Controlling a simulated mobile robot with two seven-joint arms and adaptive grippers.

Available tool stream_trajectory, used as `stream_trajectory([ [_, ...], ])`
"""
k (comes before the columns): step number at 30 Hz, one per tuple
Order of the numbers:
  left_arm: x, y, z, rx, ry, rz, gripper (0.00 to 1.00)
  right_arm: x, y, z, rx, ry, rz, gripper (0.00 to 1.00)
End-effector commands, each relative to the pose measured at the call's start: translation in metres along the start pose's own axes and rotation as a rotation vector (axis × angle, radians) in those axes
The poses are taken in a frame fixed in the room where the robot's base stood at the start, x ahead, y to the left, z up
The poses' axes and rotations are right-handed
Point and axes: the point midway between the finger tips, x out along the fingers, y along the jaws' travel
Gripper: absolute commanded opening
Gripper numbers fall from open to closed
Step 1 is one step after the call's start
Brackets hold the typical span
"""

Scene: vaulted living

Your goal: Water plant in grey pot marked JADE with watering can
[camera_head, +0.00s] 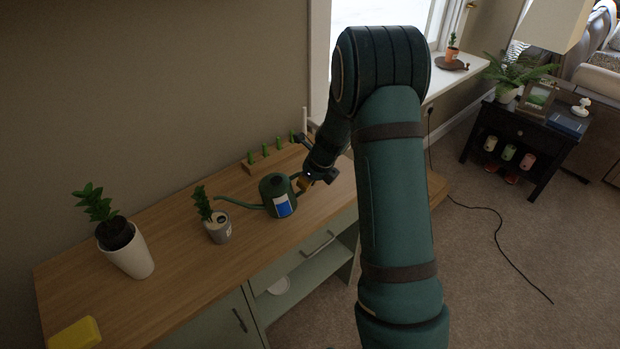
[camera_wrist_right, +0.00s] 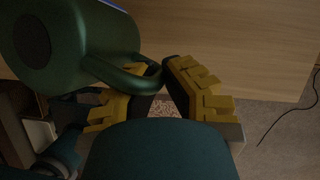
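The green watering can (camera_head: 275,190), with a blue label, is at the middle of the wooden counter, its spout pointing left. The spout's tip is close to a small plant in a grey pot (camera_head: 219,233); a small label shows on the pot, too small to read. My right gripper (camera_head: 306,183) is at the can's handle on the right. In the right wrist view, the can's handle (camera_wrist_right: 118,78) passes between the yellow-padded fingers (camera_wrist_right: 162,78), which look closed on it. I cannot tell whether the can touches the counter. My left gripper is not in view.
A larger plant in a white pot (camera_head: 128,255) stands to the left on the counter (camera_head: 185,275). A yellow block (camera_head: 75,334) lies at the front left. A dark side table (camera_head: 520,128) stands at the far right.

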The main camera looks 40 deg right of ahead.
Motion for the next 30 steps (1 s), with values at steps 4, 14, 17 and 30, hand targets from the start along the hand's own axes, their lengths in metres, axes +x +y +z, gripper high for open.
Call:
stream_trajectory([
  [4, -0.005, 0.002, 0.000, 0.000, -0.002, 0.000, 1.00, -0.001, 0.003, 0.002, -0.006, 0.008, -0.014, 0.00],
  [14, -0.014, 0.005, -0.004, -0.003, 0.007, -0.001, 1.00, 0.002, 0.008, 0.005, -0.018, 0.027, -0.042, 0.00],
  [17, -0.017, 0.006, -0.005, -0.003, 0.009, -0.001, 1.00, 0.003, 0.009, 0.005, -0.021, 0.033, -0.052, 0.00],
  [30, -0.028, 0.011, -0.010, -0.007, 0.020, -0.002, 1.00, 0.003, 0.013, 0.008, -0.035, 0.054, -0.087, 0.00],
])
